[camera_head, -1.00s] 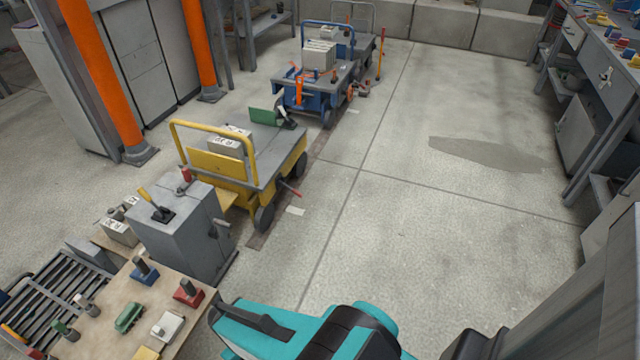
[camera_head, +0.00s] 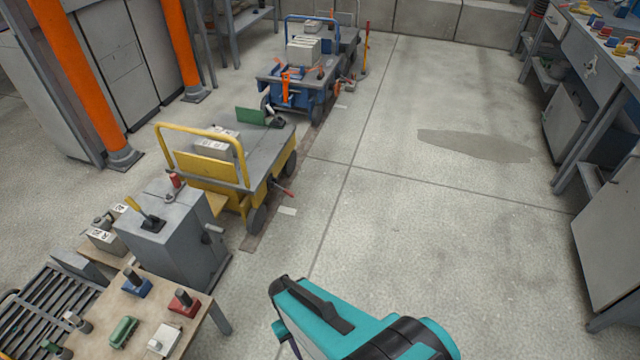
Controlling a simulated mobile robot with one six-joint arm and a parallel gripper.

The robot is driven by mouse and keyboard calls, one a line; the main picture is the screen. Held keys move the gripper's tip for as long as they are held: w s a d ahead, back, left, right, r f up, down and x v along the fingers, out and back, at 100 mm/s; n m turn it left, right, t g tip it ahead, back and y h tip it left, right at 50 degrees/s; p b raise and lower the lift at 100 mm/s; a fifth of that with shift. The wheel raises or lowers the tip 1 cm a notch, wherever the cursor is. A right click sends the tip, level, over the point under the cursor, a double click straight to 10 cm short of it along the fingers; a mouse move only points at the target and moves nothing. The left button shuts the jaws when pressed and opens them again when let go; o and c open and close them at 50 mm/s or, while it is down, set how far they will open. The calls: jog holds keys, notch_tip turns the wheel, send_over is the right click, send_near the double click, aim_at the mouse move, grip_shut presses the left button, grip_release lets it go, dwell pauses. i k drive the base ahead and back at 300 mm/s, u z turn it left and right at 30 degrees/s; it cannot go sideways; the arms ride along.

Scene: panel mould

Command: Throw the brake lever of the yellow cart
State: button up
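The yellow cart (camera_head: 213,170) stands left of the picture's middle, with a yellow push-bar frame, a grey deck and dark wheels. A small lever with a red handle (camera_head: 283,190) sticks out low on its right side, near the front wheel; it looks like the brake lever. Its pivot is too small to make out. My teal arm reaches in at the bottom edge, well short of the cart. My gripper does not show.
A grey cabinet (camera_head: 172,245) with a yellow-handled lever stands just before the cart. A table (camera_head: 205,318) with coloured blocks is at the lower left. A blue cart (camera_head: 300,92) stands behind. The floor (camera_head: 410,225) to the right is clear.

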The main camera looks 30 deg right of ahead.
aim_at(285, 191)
jog(key=z, duration=0.65)
jog(key=k, duration=1.05)
jog(key=i, duration=0.95)
